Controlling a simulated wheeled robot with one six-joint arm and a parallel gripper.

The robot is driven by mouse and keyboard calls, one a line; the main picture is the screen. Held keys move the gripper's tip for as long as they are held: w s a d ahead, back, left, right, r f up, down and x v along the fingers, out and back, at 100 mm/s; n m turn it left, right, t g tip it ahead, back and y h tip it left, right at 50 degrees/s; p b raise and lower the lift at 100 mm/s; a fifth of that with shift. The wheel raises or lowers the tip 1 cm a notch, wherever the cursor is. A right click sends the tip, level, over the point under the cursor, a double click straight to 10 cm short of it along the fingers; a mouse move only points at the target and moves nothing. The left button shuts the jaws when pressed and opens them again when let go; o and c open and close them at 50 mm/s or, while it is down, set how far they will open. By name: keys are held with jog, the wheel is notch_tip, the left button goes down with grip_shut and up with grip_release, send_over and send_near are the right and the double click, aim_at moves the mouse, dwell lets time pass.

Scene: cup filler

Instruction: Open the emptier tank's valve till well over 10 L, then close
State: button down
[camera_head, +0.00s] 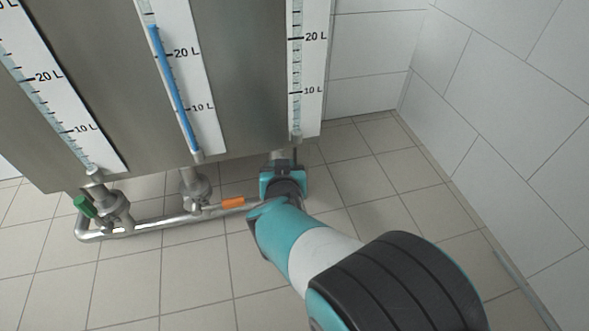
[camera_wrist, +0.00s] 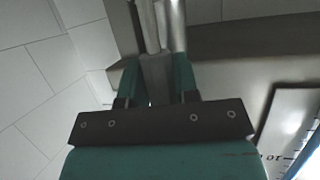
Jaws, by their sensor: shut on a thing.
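The tanks' steel front (camera_head: 240,60) carries three gauges. The middle gauge (camera_head: 175,85) shows a blue column reaching above the 20 L mark. The left gauge (camera_head: 50,100) and right gauge (camera_head: 296,75) show no clear blue column. My gripper (camera_head: 283,172) is at the valve below the right gauge and hides most of it. In the wrist view, the teal fingers (camera_wrist: 156,80) are shut on a grey metal part of this right valve (camera_wrist: 156,66). The left valve (camera_head: 110,203) has a green handle (camera_head: 85,206). The middle valve (camera_head: 195,188) has an orange handle (camera_head: 232,203) lying along the pipe.
A steel pipe (camera_head: 160,222) runs low beneath the valves, close to my gripper. A white tiled wall (camera_head: 500,100) stands on the right. The tiled floor (camera_head: 370,190) between it and the tanks is clear.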

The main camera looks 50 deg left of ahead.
jog(key=shift+s+a+f, duration=0.1)
jog(key=shift+s, duration=0.15)
jog(key=c, duration=0.9)
grip_release()
jog(key=shift+o, duration=0.2)
jog(key=shift+w, duration=0.1)
jog(key=shift+d+r+p, duration=0.3)
jog(key=shift+p, duration=0.05)
jog(key=p+v, duration=0.8)
jog(key=v, duration=0.8)
jog(key=shift+s+d, duration=0.25)
jog(key=shift+s, duration=0.2)
jog(key=shift+f, duration=0.1)
